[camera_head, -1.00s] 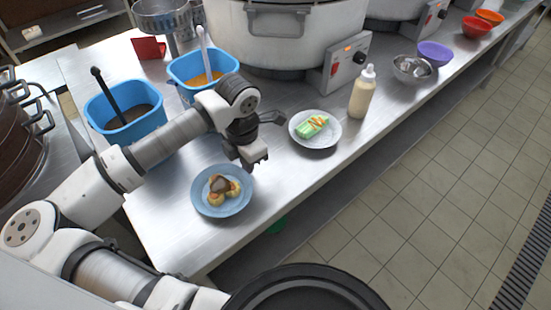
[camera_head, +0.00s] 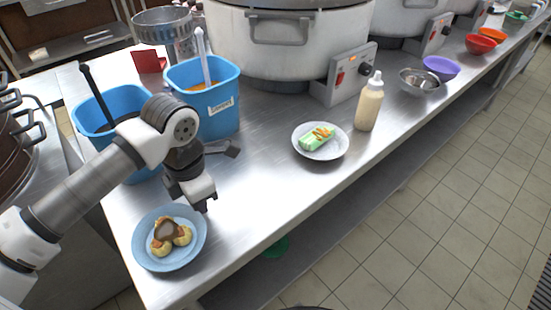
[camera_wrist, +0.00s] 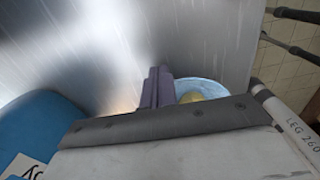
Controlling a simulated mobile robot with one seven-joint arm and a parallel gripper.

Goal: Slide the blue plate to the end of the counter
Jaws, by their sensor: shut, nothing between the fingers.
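The blue plate (camera_head: 197,232) lies flat near the near-left end of the steel counter (camera_head: 255,205). It carries several pale round food pieces with a brown topping (camera_head: 168,234). The plate's left rim is close to the counter's end edge. My gripper (camera_head: 206,204) is shut and empty, pointing down just beside the plate's upper-right rim; I cannot tell whether it touches. In the wrist view, the shut fingers (camera_wrist: 158,86) stand beside the blue plate (camera_wrist: 208,83), which is partly hidden by the gripper body.
Two blue tubs (camera_head: 222,115) with utensils stand behind my arm. A white plate (camera_head: 335,152) with green food and a sauce bottle (camera_head: 369,105) stand farther right. Large cookers (camera_head: 300,45) line the back. The front counter edge drops to the floor.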

